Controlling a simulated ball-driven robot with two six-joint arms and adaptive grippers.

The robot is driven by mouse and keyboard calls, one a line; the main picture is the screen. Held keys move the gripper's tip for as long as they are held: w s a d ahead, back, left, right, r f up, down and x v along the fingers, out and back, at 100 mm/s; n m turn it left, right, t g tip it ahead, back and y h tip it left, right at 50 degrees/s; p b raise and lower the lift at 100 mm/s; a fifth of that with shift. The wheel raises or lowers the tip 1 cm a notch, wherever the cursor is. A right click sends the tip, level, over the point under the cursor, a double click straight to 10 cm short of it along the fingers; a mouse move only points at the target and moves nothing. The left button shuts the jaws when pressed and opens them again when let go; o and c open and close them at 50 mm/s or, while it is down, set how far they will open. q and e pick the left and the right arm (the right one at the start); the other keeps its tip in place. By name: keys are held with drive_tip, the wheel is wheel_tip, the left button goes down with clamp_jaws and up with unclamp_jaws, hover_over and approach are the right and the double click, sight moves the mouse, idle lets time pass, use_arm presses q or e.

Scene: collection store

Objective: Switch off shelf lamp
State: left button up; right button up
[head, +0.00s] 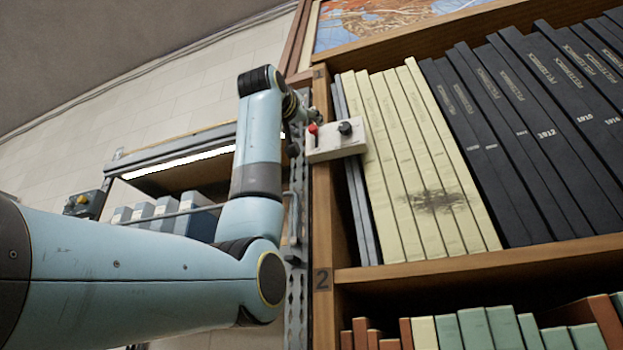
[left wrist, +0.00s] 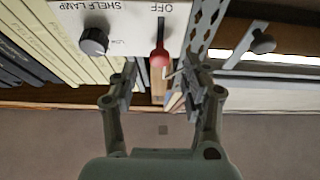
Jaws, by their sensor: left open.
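A pale switch box (head: 336,142) is fixed at the left upright of the bookcase. It carries a red-tipped lever (head: 313,128) and a dark round knob (head: 345,128). In the left wrist view the box's face (left wrist: 125,22) shows upside down, with the words "SHELF LAMP" and "OFF". The red lever end (left wrist: 160,58) lies between the lines of my left gripper's open fingers (left wrist: 158,80), close to their tips; contact cannot be told. In the head view my left gripper (head: 299,115) is small and partly hidden beside the box. My right gripper is not in view.
A bright white strip (head: 180,162) glows under the metal shelf at left. Pale and black volumes (head: 410,165) stand close right of the box. A perforated metal post (head: 297,290) runs beside the bookcase upright. A small box with a yellow knob (head: 84,203) sits far left.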

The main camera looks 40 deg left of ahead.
sight(312, 129)
use_arm(q)
drive_tip(key=p+x, duration=0.1)
drive_tip(key=x, duration=0.2)
drive_tip(key=shift+s+r, duration=0.1)
drive_tip(key=shift+r, duration=0.05)
drive_tip(key=shift+w+r+p, duration=0.1)
drive_tip(key=shift+w+p, duration=0.3)
drive_tip(key=shift+w, duration=0.2)
clamp_jaws()
